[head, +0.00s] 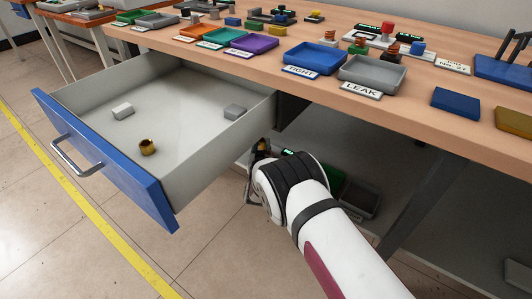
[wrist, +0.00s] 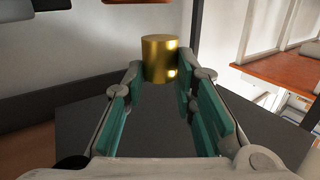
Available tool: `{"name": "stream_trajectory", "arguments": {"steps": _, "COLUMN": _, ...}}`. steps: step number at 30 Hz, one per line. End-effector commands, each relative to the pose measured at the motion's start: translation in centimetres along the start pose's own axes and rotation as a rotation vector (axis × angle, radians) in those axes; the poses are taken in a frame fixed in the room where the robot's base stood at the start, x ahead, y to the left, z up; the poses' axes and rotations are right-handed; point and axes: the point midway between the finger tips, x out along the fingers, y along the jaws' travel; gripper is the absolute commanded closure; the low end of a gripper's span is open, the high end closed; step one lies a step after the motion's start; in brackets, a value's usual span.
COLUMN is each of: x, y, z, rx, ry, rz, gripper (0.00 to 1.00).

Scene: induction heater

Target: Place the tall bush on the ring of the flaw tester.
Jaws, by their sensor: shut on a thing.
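A smooth brass cylinder, which I take to be the tall bush (wrist: 160,57), stands upright between the fingertips of my gripper (wrist: 161,76) in the wrist view. The teal pads close on its lower part, and it rises above them. In the head view my gripper (head: 259,150) is mostly hidden behind my wrist, low beside the open drawer and under the bench edge. The bush cannot be made out clearly there. Several small devices stand on the bench, some with copper coils (head: 329,36); I cannot tell which one is the flaw tester or its ring.
The open drawer (head: 190,140) holds a short brass bush (head: 147,147) and two grey blocks (head: 122,110). A blue tray (head: 315,58) and a grey tray (head: 373,71) sit by the bench's front edge. Dark trays (head: 361,199) lie under the bench. The floor at left is clear.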

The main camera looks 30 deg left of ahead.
Motion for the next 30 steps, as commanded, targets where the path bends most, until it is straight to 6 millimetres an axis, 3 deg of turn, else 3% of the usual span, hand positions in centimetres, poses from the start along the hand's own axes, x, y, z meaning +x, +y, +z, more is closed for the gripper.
{"name": "stream_trajectory", "arguments": {"steps": 7, "x": 0.1, "y": 1.8, "z": 0.4, "rx": -0.001, "ry": 0.001, "rz": 0.002, "gripper": 1.0}}
{"name": "stream_trajectory", "arguments": {"steps": 12, "x": 0.2, "y": 1.6, "z": 3.2, "rx": 0.0, "ry": 0.001, "rz": 0.0, "gripper": 1.0}}
{"name": "stream_trajectory", "arguments": {"steps": 20, "x": 0.4, "y": 1.6, "z": 3.4, "rx": 0.001, "ry": 0.004, "rz": 0.0, "gripper": 1.0}}
{"name": "stream_trajectory", "arguments": {"steps": 21, "x": 0.3, "y": 1.6, "z": 3.4, "rx": 0.001, "ry": 0.003, "rz": 0.001, "gripper": 0.72}}
{"name": "stream_trajectory", "arguments": {"steps": 23, "x": 0.3, "y": 1.6, "z": 3.4, "rx": 0.001, "ry": 0.003, "rz": 0.001, "gripper": 0.59}}
{"name": "stream_trajectory", "arguments": {"steps": 24, "x": 0.3, "y": 1.6, "z": 3.4, "rx": 0.001, "ry": 0.003, "rz": 0.001, "gripper": 0.55}}
{"name": "stream_trajectory", "arguments": {"steps": 30, "x": 0.3, "y": 1.6, "z": 3.5, "rx": 0.0, "ry": 0.002, "rz": 0.0, "gripper": 0.55}}
